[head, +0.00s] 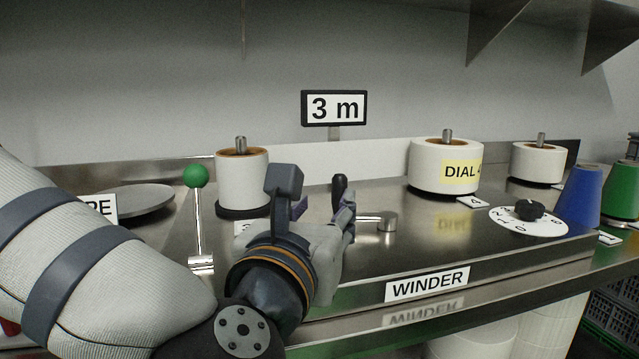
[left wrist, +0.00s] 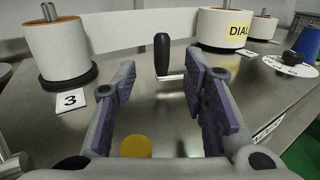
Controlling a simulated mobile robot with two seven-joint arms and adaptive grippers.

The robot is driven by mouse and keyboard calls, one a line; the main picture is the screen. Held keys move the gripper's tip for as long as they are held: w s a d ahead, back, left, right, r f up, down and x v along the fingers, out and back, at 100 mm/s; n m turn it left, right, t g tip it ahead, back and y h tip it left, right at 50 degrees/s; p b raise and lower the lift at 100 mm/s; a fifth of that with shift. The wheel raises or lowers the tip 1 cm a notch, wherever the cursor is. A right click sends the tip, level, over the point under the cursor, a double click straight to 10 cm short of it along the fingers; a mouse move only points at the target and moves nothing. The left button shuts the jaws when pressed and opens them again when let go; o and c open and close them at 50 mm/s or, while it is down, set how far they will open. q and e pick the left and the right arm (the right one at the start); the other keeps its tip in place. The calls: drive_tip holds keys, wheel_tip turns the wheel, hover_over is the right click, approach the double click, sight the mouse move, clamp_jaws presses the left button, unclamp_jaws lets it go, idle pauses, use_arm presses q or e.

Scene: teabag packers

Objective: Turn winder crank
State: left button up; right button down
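The winder (head: 434,254) is a steel bench unit with a "WINDER" label. Its crank has a black upright handle (head: 339,187) on a short metal arm with a round hub (head: 388,220). My left gripper (head: 318,203) is over the winder top, its fingers apart and partly covering the crank. In the left wrist view, the black handle (left wrist: 161,54) shows upright in the gap beyond the open purple-padded fingers (left wrist: 160,82), apparently touching neither. The gripper holds nothing. My right gripper is not in view.
White rolls stand behind the crank, one at left (head: 242,182) and one with a "DIAL" label (head: 446,168). A numbered dial (head: 529,211) and a blue cone (head: 579,196) are at right. A green-knobbed lever (head: 196,176) stands at left. A "3 m" sign (head: 334,108) is at the back.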

sight(338, 187)
use_arm(q)
drive_tip(key=w, duration=0.3)
drive_tip(key=w+d, duration=0.1)
drive_tip(key=w, duration=0.2)
drive_tip(key=w+d, duration=0.1)
drive_tip(key=w, duration=0.3)
drive_tip(key=shift+d+r+p, duration=0.1)
drive_tip(key=shift+d+p, duration=0.05)
drive_tip(key=shift+p, duration=0.15)
clamp_jaws()
